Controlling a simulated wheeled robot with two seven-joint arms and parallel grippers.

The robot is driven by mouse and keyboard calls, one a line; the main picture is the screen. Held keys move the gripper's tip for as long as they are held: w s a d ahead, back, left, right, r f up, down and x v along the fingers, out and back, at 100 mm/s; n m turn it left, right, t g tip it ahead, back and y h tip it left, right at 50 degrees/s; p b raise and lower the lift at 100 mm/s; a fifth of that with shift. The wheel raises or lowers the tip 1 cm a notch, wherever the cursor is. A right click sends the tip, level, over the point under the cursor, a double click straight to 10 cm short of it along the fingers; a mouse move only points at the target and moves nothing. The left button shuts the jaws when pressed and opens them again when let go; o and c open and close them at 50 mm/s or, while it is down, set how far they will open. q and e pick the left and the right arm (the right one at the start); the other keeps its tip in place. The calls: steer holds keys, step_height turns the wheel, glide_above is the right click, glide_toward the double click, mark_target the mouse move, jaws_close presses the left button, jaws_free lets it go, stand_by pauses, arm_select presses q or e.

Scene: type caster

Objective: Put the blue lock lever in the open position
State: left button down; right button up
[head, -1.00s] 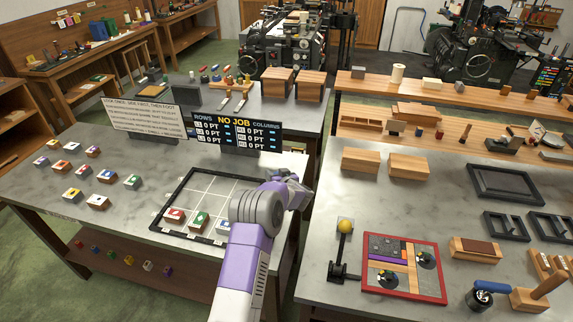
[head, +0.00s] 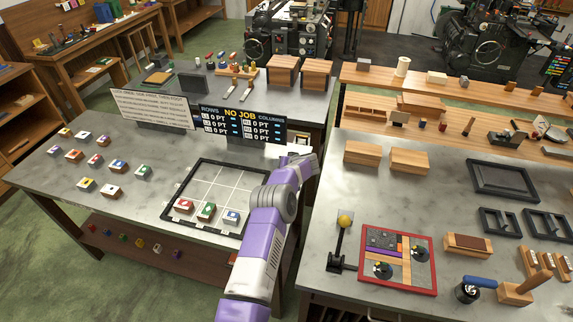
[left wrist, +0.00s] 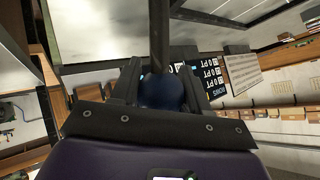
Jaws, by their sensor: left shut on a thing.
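The blue lock lever's round knob (left wrist: 162,92) shows in the left wrist view between my left gripper's fingers, with its dark rod (left wrist: 158,35) running up the picture. My left gripper (left wrist: 160,88) is shut on this knob. In the head view my left gripper (head: 304,165) is at the right end of the left metal table, past the grid board. The blue knob is hidden there behind my gripper and wrist. The lever's base is not clearly seen, so I cannot tell its position. My right gripper is not in view.
A yellow-knobbed lever (head: 345,219) stands upright on the right table beside a red frame (head: 366,281). The black grid board (head: 200,180) holds colored blocks. A NO JOB display (head: 240,124) stands behind it. A gap separates the two tables.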

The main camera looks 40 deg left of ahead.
arm_select(q)
steer(key=shift+w+r, duration=0.1)
stand_by(0.4)
steer(key=c, duration=0.6)
jaws_free()
steer(key=shift+v, duration=3.75)
